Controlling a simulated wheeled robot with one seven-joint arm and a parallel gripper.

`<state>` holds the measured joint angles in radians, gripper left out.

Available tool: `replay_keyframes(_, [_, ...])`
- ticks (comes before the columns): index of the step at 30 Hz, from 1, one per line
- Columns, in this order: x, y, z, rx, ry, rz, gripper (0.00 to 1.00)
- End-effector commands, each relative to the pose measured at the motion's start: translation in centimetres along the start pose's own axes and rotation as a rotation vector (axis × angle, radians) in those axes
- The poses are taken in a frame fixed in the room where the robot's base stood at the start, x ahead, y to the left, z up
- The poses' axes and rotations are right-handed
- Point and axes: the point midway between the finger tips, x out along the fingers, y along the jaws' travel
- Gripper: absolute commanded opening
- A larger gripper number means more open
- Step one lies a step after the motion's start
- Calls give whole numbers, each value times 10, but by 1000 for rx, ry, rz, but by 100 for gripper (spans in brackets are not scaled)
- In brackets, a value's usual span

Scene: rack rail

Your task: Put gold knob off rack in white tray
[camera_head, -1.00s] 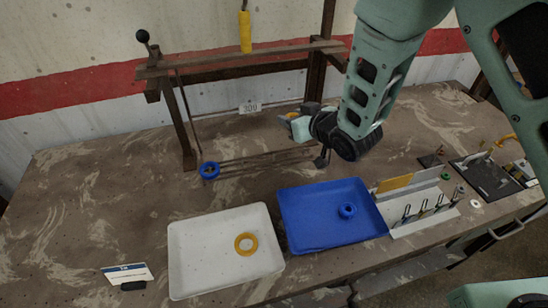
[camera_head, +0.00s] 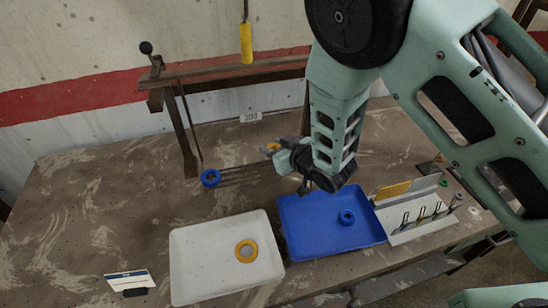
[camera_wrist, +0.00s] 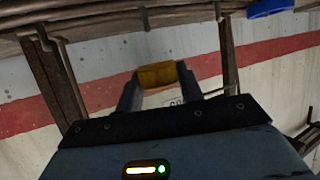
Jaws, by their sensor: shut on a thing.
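My gripper (camera_head: 273,150) is shut on a gold knob (camera_wrist: 157,75), which shows between the two fingers in the wrist view. In the head view the knob is a small yellow patch at the fingertips, mostly hidden by my gripper. It is held above the table, in front of the rack (camera_head: 185,130). The white tray (camera_head: 190,285) stands at the front, below and left of my gripper. A gold ring-shaped piece (camera_head: 238,256) lies in it.
A blue ring (camera_head: 210,178) is at the near end of a rack rail. The blue tray (camera_head: 300,240), holding a blue ring (camera_head: 347,217), stands right of the white tray. A label card (camera_head: 130,280) stands left. A tool holder (camera_head: 405,235) stands right.

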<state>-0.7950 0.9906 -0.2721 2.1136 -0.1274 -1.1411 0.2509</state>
Motion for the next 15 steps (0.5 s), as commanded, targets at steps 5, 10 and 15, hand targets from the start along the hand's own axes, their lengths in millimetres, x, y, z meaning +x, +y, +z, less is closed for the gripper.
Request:
replay_keyframes(5, [5, 0, 11, 0, -1, 1, 14])
replay_keyframes(10, [12, 0, 30, -1, -2, 0, 14])
replay_keyframes(15, [17, 0, 41, 1, 0, 1, 14])
